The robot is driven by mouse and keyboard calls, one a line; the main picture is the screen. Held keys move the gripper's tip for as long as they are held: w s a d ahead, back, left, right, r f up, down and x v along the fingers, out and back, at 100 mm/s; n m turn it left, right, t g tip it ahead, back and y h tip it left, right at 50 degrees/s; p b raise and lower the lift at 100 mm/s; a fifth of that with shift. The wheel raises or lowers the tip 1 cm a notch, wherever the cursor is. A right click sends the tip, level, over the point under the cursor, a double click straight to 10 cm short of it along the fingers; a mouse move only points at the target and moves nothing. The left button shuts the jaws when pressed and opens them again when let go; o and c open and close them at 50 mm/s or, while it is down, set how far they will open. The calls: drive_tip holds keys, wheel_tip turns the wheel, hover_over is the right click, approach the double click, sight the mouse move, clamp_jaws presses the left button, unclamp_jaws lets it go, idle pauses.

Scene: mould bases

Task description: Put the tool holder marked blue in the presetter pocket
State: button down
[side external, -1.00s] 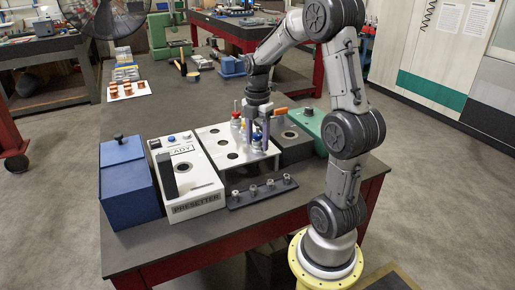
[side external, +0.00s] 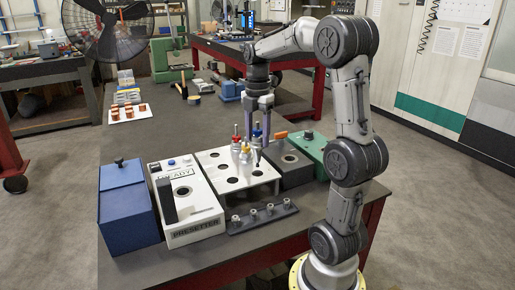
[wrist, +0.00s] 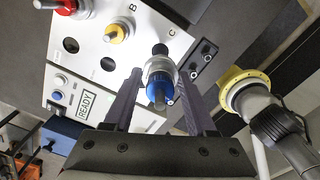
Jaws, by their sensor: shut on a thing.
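The tool holder marked blue (side external: 257,131) is between the fingers of my gripper (side external: 260,136), which is shut on it. It is held above the white rack (side external: 207,157), its dark lower end pointing down. In the wrist view the blue holder (wrist: 159,88) sits between both fingers (wrist: 157,98), near the letter C. The white presetter (side external: 207,216) stands left of the rack. Its round pocket (side external: 182,192) is open on top and looks empty. A red-marked holder (side external: 236,139) and a yellow-marked holder (side external: 245,154) stand in the rack.
A blue box (side external: 127,210) stands left of the presetter, whose black upright block (side external: 167,201) rises beside the pocket. A dark strip with several studs (side external: 262,216) lies before the rack. A grey block (side external: 290,165) and green box (side external: 312,150) stand at right.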

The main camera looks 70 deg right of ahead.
drive_tip(key=shift+w+r, duration=0.2)
drive_tip(key=shift+r, duration=0.4)
drive_tip(key=shift+w+r, duration=0.2)
drive_tip(key=shift+r, duration=0.35)
drive_tip(key=w+a+r+n, duration=0.1)
drive_tip(key=w+a+r, duration=0.1)
drive_tip(key=w+a, duration=0.35)
drive_tip(key=n, duration=0.4)
hover_over(181, 179)
drive_tip(key=s+a, duration=0.4)
drive_tip(key=a, duration=0.1)
drive_tip(key=shift+w+d+f, duration=0.1)
drive_tip(key=shift+f, duration=3.1)
drive_tip(key=shift+w+f, duration=0.1)
drive_tip(key=shift+f, duration=3.1)
drive_tip(key=shift+c, duration=0.6)
unclamp_jaws()
drive_tip(key=shift+f, duration=0.1)
